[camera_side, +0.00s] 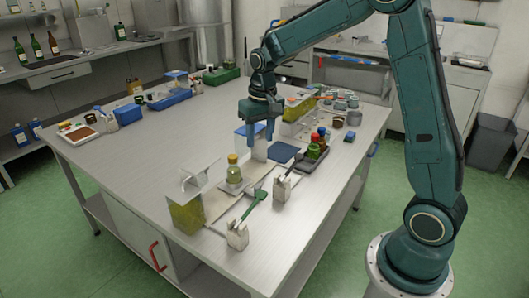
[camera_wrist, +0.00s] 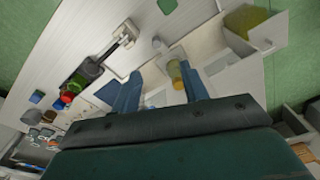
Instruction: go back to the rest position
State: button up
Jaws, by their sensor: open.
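My teal arm reaches over the steel table (camera_side: 120,170) from its right side. My gripper (camera_side: 261,137) has blue fingers pointing down, above the middle of the table. In the wrist view the gripper (camera_wrist: 160,90) shows its two fingers spread apart with nothing held between them. A small bottle with a yellow cap (camera_side: 233,170) stands to the left and nearer the side camera. The same bottle (camera_wrist: 178,75) shows near one finger in the wrist view, apart from the gripper as far as I can tell.
A clear container with yellow-green contents (camera_side: 187,212) stands at the near edge. A dark tray (camera_side: 313,157) holds red- and blue-capped bottles. Containers (camera_side: 298,108) stand behind my gripper. The table's left front is clear.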

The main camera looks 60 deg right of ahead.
jog(key=s+a+r+n+t, duration=0.1)
jog(key=s+a+r, duration=0.2)
jog(key=s, duration=0.5)
jog(key=s+a+r+n+t, duration=0.2)
jog(key=s+a+r, duration=0.1)
jog(key=s, duration=0.5)
jog(key=s+a+r+n+t, duration=0.1)
jog(key=s+a+r, duration=0.2)
jog(key=s, duration=0.6)
jog(key=shift+r+n+t, duration=0.3)
jog(key=shift+r+t, duration=0.1)
jog(key=shift+r, duration=0.4)
jog(key=shift+s, duration=0.1)
